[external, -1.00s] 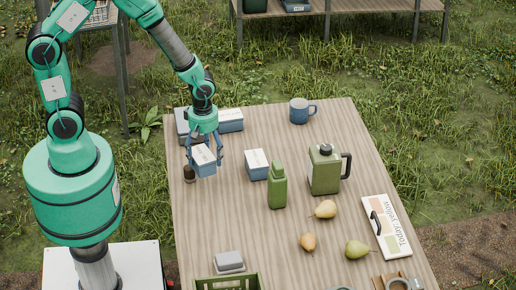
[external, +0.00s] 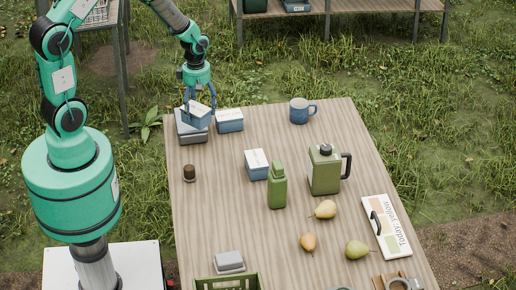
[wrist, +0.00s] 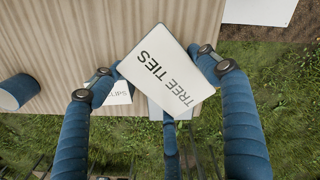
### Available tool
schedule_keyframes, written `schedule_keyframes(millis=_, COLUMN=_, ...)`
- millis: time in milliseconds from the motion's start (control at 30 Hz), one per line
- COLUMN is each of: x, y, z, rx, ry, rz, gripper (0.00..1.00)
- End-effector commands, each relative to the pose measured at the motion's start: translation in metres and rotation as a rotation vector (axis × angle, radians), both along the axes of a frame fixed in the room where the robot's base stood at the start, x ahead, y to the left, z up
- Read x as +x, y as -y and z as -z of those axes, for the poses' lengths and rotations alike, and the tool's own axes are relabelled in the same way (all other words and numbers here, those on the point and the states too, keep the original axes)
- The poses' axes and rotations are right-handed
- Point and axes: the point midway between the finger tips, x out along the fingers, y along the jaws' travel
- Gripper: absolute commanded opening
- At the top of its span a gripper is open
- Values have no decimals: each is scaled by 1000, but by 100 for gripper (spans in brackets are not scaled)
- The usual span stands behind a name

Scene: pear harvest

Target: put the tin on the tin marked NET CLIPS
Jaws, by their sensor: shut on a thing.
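My gripper (external: 199,106) is shut on a blue tin with a white top (external: 197,116), at the far left corner of the table. In the wrist view this tin (wrist: 172,72) reads TREE TIES and sits turned between the fingers. Another blue tin with a pale top (external: 230,121) stands just right of it. In the wrist view, its label (wrist: 119,95) shows only letters like "LIPS", partly hidden by a finger. The held tin is over or in front of a grey tin (external: 193,138); I cannot tell whether they touch.
A third blue tin (external: 256,165), a green bottle (external: 277,187) and a green jug (external: 324,172) stand mid-table. A small dark jar (external: 189,173) is near the left edge. Pears (external: 325,209) lie toward the front right.

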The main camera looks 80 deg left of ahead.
Motion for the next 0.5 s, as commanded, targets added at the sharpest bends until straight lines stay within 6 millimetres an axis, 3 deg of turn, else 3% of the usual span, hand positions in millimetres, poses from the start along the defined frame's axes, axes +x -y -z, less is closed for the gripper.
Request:
schedule_keyframes(millis=200, x=-5, y=-18, z=-3, rx=0, ry=0, rz=-32, gripper=40)
schedule_keyframes(millis=500, x=-5, y=-19, z=-3, rx=1, ry=1, rz=-34, gripper=40)
